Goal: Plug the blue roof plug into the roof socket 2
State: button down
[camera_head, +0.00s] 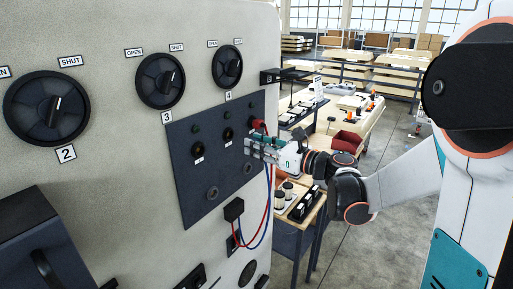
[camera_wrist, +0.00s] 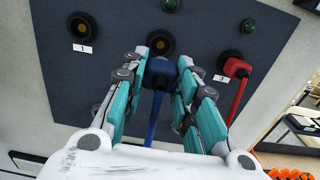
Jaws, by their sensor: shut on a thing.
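My gripper (camera_wrist: 161,78) is shut on the blue roof plug (camera_wrist: 157,71), and the blue cable hangs down between the fingers. In the wrist view the plug lies just below the middle socket (camera_wrist: 160,42), which is an empty dark ring. It sits between the sockets labelled 1 and 3; its own label is hidden. I cannot tell whether the plug touches the panel. In the head view my gripper (camera_head: 256,147) is close in front of the dark panel (camera_head: 190,208), right of and below the middle socket (camera_head: 228,134); the plug itself is hidden there.
A red plug (camera_wrist: 236,67) sits in socket 3, its cable hanging beside my right finger. Socket 1 (camera_wrist: 82,25) is empty. Red and blue cables run down to a black box (camera_head: 234,209). Round knobs (camera_head: 160,80) line the cab wall above. Trolley tables stand behind my gripper.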

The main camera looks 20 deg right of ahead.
jog(key=shift+r, duration=0.2)
jog(key=shift+a, duration=0.1)
jog(key=shift+p+x, duration=0.3)
jog(key=shift+x, duration=2.55)
jog(key=shift+b, duration=0.7)
dwell(0.3)
jog(key=shift+w+a, duration=0.25)
jog(key=shift+w, duration=0.2)
dwell(0.5)
jog(key=c, duration=1.2)
grip_release()
